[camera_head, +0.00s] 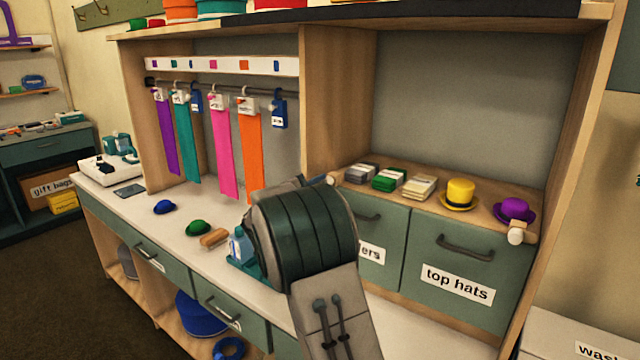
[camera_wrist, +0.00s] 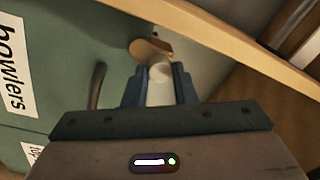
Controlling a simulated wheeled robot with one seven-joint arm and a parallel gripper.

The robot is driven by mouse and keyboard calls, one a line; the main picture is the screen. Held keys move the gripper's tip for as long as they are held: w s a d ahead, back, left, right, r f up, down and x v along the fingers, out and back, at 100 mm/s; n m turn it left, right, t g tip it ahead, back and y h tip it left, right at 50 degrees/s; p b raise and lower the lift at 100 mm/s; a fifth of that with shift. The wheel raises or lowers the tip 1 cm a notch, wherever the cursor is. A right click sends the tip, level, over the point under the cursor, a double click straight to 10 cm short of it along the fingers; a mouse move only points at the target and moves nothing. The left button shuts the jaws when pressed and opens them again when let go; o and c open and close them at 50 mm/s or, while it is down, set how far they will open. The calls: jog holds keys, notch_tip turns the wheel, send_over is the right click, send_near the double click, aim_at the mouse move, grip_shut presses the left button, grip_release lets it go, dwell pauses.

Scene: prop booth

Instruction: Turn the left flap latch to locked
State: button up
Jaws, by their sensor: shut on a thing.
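The left flap (camera_head: 389,265) is shut in the head view, its label (camera_head: 372,254) partly hidden by my arm. In the wrist view the label reads "bowlers" (camera_wrist: 14,62), beside a dark handle (camera_wrist: 97,86). My gripper (camera_wrist: 160,76) has its blue fingers around the pale round knob (camera_wrist: 160,72) of the left flap latch. A wooden tab of the latch (camera_wrist: 147,48) shows just past the knob, by the flap's edge. The head view does not show my fingers or this latch, as my arm covers them. I cannot tell whether the latch stands locked.
The right flap, "top hats" (camera_head: 420,284), is shut, with its own latch (camera_head: 516,233) at its upper right corner. On the shelf above stand card stacks (camera_head: 388,180), a yellow hat (camera_head: 460,192) and a purple hat (camera_head: 514,208). Small hats (camera_head: 197,228) lie on the counter left of my arm.

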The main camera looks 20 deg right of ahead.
jog(key=shift+n+t+p, duration=0.3)
jog(key=shift+n+p, duration=0.35)
jog(key=shift+n, duration=1.15)
jog(key=o, duration=1)
jog(key=shift+a, duration=0.1)
jog(key=b+v, duration=0.2)
jog(key=v, duration=1.1)
jog(key=shift+s+a+r, duration=0.15)
jog(key=shift+s+a, duration=0.1)
jog(key=shift+s, duration=0.05)
jog(key=shift+w+n+y, duration=0.1)
jog(key=shift+n+y, duration=0.2)
